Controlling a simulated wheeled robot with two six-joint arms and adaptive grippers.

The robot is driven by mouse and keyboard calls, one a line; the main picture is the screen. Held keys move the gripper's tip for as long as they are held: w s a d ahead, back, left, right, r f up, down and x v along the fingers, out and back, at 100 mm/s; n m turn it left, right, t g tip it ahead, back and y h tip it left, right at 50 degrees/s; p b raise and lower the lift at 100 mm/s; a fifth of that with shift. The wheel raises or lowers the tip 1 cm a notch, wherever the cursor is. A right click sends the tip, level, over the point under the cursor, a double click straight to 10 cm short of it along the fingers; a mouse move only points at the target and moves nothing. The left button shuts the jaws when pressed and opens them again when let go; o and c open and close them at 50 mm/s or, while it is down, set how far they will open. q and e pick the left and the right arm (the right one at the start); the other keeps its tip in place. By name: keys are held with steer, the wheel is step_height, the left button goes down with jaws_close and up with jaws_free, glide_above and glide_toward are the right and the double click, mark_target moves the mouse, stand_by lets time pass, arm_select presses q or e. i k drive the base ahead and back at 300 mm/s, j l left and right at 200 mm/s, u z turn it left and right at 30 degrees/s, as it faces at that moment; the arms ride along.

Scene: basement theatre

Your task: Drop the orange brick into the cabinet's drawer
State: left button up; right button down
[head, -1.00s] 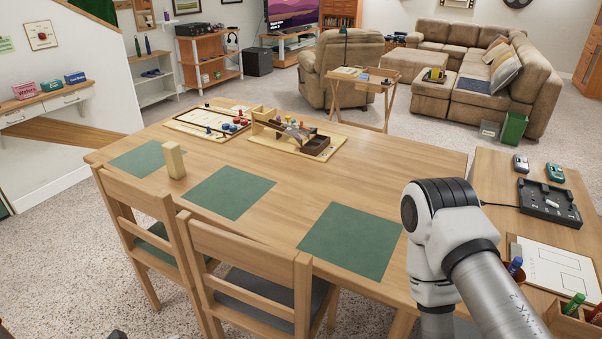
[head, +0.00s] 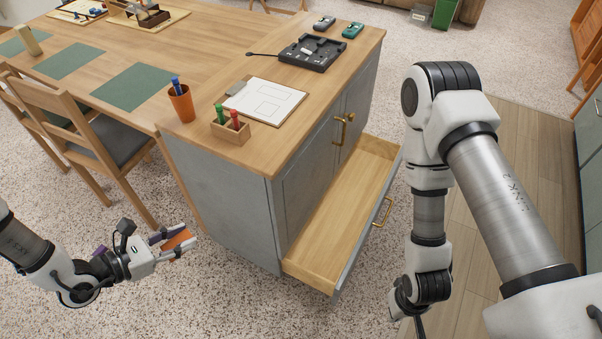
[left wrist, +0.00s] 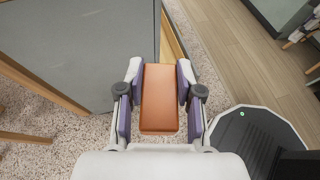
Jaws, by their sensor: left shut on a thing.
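My left gripper (head: 172,243) is at the lower left of the head view, shut on the orange brick (head: 178,238). In the left wrist view the orange brick (left wrist: 159,98) lies between the two fingers of the left gripper (left wrist: 159,100). The grey cabinet (head: 222,190) with a wooden top stands right of the brick. Its drawer (head: 330,222) is pulled out, and its visible floor is empty. The brick is outside the drawer, to the left of it, in front of the cabinet's side. My right arm hangs at the right; its gripper is mostly cut off at the lower edge.
On the cabinet top are an orange cup with a pen (head: 181,103), a marker box (head: 231,130), a whiteboard (head: 265,102) and a black charger (head: 312,53). A dining table (head: 160,50) adjoins the cabinet. A chair (head: 90,135) stands at left. Carpet between gripper and cabinet is clear.

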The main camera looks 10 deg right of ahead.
mark_target(341, 212)
steer(key=l, duration=1.9)
steer(key=i+l, duration=0.5)
steer(key=l, duration=0.15)
